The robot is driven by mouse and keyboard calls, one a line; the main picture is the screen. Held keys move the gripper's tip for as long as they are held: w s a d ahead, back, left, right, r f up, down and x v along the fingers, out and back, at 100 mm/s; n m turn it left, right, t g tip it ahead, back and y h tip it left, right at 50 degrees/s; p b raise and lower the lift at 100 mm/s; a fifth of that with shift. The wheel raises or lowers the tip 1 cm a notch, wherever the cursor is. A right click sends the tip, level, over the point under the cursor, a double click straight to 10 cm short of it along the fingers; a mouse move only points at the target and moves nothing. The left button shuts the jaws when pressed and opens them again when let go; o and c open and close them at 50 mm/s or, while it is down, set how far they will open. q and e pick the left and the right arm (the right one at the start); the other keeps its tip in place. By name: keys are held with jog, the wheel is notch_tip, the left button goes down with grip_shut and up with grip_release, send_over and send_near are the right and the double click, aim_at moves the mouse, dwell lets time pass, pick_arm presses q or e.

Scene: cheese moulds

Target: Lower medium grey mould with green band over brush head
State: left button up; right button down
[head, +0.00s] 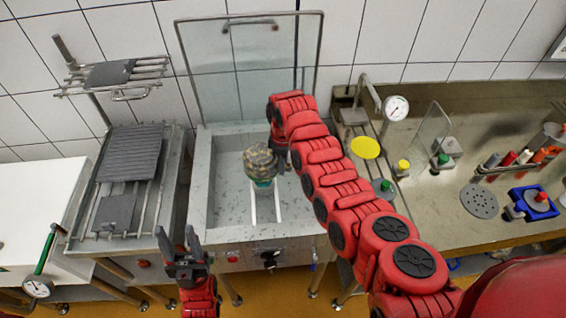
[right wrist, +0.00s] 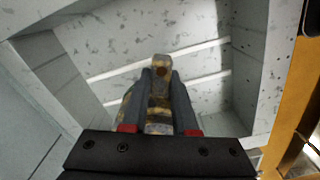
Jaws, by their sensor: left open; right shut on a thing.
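The mould (head: 261,160) is rounded, with mottled grey, brown and yellowish patches. It is inside the grey speckled sink basin. A green part (head: 263,183) shows at its lower edge; I cannot tell whether this is its band or part of the brush. The brush head is not clearly visible. My right gripper (head: 282,160) is at the mould's right side, partly hidden by my arm. In the right wrist view its fingers (right wrist: 160,88) are shut on a mottled part of the mould (right wrist: 160,65). My left gripper (head: 180,240) is open and empty in front of the sink, to its left.
The sink (head: 202,185) has raised walls and two pale rails (head: 253,205) inside. A clear panel (head: 207,65) stands behind it. A rack with dark plates (head: 131,155) is at left. The right counter (head: 440,205) holds a gauge (head: 396,108) and a yellow disc (head: 365,148).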

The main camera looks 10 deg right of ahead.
jog(key=shift+f+b, duration=3.7)
jog(key=shift+f, duration=1.7)
jog(key=c, duration=0.6)
grip_release()
